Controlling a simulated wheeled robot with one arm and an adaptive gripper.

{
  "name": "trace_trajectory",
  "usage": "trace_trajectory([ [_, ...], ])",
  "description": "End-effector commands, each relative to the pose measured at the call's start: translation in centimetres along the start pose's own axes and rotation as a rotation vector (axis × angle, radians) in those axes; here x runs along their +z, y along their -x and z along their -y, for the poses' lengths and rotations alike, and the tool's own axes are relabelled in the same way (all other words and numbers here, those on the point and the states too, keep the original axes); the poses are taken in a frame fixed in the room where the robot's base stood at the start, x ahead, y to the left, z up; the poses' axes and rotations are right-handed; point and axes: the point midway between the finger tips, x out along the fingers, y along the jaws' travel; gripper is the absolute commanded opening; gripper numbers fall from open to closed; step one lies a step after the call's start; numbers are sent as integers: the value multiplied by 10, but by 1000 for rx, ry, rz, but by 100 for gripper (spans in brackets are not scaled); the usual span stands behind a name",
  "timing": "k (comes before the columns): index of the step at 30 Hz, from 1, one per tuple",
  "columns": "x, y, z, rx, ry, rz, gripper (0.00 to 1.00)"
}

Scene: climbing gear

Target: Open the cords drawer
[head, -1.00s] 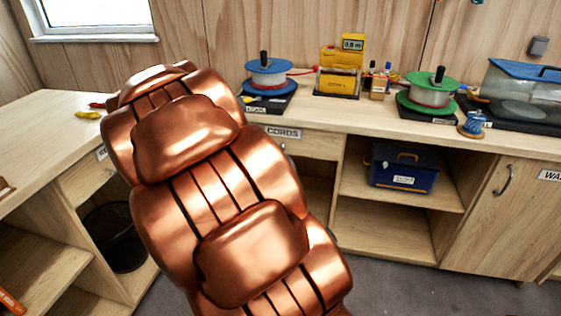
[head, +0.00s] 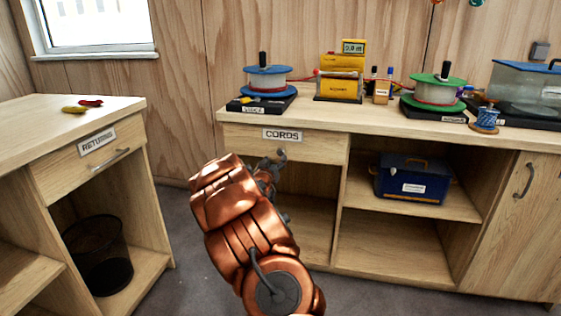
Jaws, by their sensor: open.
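The cords drawer (head: 318,150) is a pale wood front under the right-hand worktop, with a white "CORDS" label (head: 282,135) at its top. It looks shut, flush with the cabinet. My gripper (head: 273,163) is open in front of the drawer, just below the label, at the end of my copper-coloured arm. The arm and gripper cover the lower middle of the drawer front, and I cannot make out its handle clearly. I cannot tell whether the gripper touches the drawer.
The returns drawer (head: 98,150) is shut in the left bench, above a black bin (head: 98,256). The worktop holds cord spools (head: 267,80), (head: 437,92) and a yellow meter (head: 341,77). A blue box (head: 411,180) sits on an open shelf. Floor shows between the benches.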

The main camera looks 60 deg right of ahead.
Motion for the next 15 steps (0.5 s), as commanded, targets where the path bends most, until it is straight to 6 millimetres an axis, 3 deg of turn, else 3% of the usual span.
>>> trace_trajectory([
  [15, 4, -41, -3, 8, -1, -4, 60],
])
